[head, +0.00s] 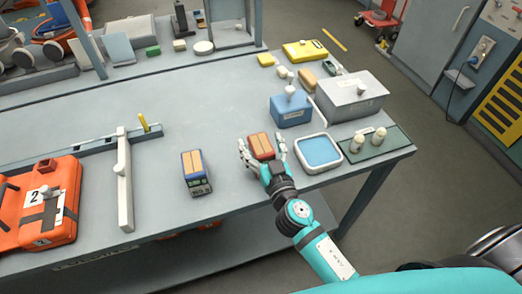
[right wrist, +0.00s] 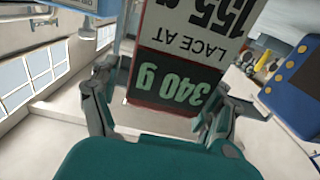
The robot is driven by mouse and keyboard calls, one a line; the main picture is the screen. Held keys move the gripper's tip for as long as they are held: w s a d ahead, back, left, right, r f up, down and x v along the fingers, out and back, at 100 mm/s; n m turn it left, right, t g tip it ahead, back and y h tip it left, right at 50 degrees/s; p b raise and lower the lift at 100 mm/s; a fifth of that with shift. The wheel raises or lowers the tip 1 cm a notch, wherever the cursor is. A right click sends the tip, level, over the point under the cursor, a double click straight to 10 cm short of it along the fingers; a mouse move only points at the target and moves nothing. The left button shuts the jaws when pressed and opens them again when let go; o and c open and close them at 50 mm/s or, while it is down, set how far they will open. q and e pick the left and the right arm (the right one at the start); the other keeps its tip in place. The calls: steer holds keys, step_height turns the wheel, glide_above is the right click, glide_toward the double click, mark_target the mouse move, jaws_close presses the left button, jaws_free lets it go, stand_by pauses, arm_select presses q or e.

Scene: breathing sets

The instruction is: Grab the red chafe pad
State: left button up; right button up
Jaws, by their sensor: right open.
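The red chafe pad (head: 261,145) is a small red-brown block with tan strips on top, lying on the grey workbench (head: 235,75). My right gripper (head: 262,149) is open, with one finger on each side of the pad; I cannot tell whether either touches it. In the right wrist view, a red-edged face with printed labels (right wrist: 180,85), one reading "340 g", shows upside down between the open fingers; it appears to be the pad. My left gripper is not in view.
A dark blue block with tan strips (head: 196,173) sits left of the pad. A blue box (head: 290,109), a blue-topped tray (head: 319,152) and a grey case (head: 351,95) stand close on the right. An orange case (head: 38,205) lies far left.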

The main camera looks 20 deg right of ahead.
steer(key=shift+w, duration=0.15)
steer(key=shift+c, duration=0.2)
steer(key=shift+c, duration=1)
steer(key=c, duration=1.4)
steer(key=shift+r, duration=0.15)
